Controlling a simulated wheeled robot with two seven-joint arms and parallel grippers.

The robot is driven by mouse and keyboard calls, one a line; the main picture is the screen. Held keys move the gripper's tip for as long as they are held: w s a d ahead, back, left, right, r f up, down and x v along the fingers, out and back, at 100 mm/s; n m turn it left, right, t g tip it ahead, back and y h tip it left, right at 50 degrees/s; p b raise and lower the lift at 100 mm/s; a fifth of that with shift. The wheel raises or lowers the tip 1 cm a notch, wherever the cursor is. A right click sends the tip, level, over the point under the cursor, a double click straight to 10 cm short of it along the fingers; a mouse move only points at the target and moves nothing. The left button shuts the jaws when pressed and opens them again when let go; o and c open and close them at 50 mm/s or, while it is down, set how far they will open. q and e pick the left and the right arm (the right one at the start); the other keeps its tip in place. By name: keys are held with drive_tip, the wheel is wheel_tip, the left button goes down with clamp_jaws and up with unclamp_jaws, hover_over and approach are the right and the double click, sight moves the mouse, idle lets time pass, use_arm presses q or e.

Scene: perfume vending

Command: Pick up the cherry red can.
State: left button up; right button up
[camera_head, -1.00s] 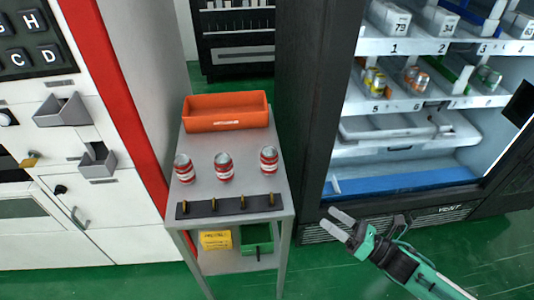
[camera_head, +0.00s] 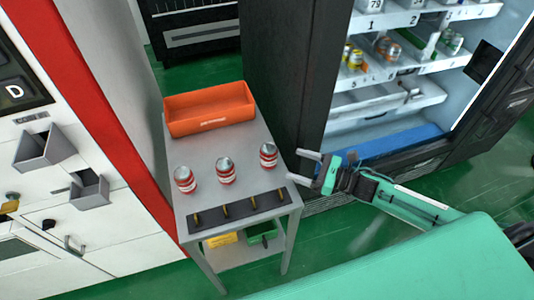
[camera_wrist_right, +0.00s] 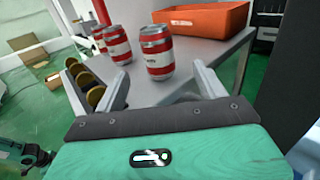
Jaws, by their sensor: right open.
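Three cherry red cans with white bands and silver tops stand upright in a row on a grey table (camera_head: 205,142): a left can (camera_head: 184,180), a middle can (camera_head: 225,170) and a right can (camera_head: 268,155). My right gripper (camera_head: 307,167) is open and empty, just right of the right can and the table's edge. In the right wrist view the nearest can (camera_wrist_right: 157,52) stands ahead between the spread fingers, not touching them, with another can (camera_wrist_right: 117,44) to its left. A third is partly hidden behind that one. My left gripper is not in view.
An orange bin (camera_head: 210,108) sits at the table's back. A dark strip with several brass pegs (camera_head: 240,208) runs along its front edge. A yellow box (camera_head: 222,239) and green bin (camera_head: 262,233) lie on the lower shelf. An open vending cabinet (camera_head: 385,120) stands right.

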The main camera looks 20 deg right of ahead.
sight(269, 155)
drive_tip(key=x, duration=0.4)
drive_tip(key=shift+w+a+p, duration=0.15)
drive_tip(key=shift+a+p, duration=0.1)
drive_tip(key=shift+p, duration=0.15)
drive_tip(key=shift+w+a+r+p, duration=0.25)
drive_tip(key=shift+w+a+p, duration=0.15)
drive_tip(key=shift+a, duration=0.1)
drive_tip(key=p+x, duration=0.1)
drive_tip(key=x, duration=0.2)
drive_tip(key=shift+a, duration=0.15)
drive_tip(key=shift+w+a, duration=0.15)
drive_tip(key=shift+a, duration=0.1)
drive_tip(key=shift+w+a, duration=0.1)
drive_tip(key=shift+f, duration=0.1)
drive_tip(key=c, duration=0.5)
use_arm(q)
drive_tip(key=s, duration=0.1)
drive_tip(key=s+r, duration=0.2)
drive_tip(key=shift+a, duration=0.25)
use_arm(e)
drive_tip(key=c, duration=0.6)
drive_tip(key=shift+c, duration=0.2)
